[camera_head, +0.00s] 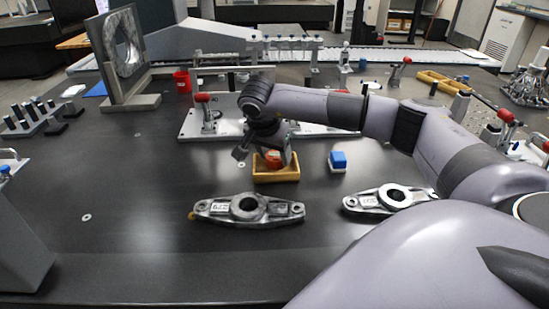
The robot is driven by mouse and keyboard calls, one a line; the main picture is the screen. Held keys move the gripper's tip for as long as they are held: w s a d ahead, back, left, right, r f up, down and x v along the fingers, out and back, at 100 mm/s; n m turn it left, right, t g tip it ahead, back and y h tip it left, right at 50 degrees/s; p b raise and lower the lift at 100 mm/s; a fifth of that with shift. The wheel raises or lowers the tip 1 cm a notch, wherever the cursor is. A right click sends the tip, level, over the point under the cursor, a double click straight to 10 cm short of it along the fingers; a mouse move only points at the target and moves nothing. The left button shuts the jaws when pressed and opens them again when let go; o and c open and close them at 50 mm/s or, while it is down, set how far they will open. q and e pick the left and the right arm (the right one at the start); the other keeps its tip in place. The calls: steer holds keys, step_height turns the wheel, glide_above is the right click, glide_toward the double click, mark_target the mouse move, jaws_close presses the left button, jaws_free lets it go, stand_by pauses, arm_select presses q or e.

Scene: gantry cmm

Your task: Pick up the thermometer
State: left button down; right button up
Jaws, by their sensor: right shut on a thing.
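My right gripper (268,155) reaches in from the right and points down over a small yellow tray (276,176). It is shut on a small red-orange thing (273,159) at the tray, which I take to be the thermometer. The fingers and wrist hide part of this thing, and its full shape cannot be told. I cannot tell whether it still touches the tray. My left gripper is out of view.
Two metal castings (248,208) (390,199) lie in front of the tray. A blue and white block (338,161) stands to its right.

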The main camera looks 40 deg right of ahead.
mark_target(274, 157)
step_height(274, 157, up, 18)
steer(key=p, duration=0.2)
steer(key=shift+p, duration=0.3)
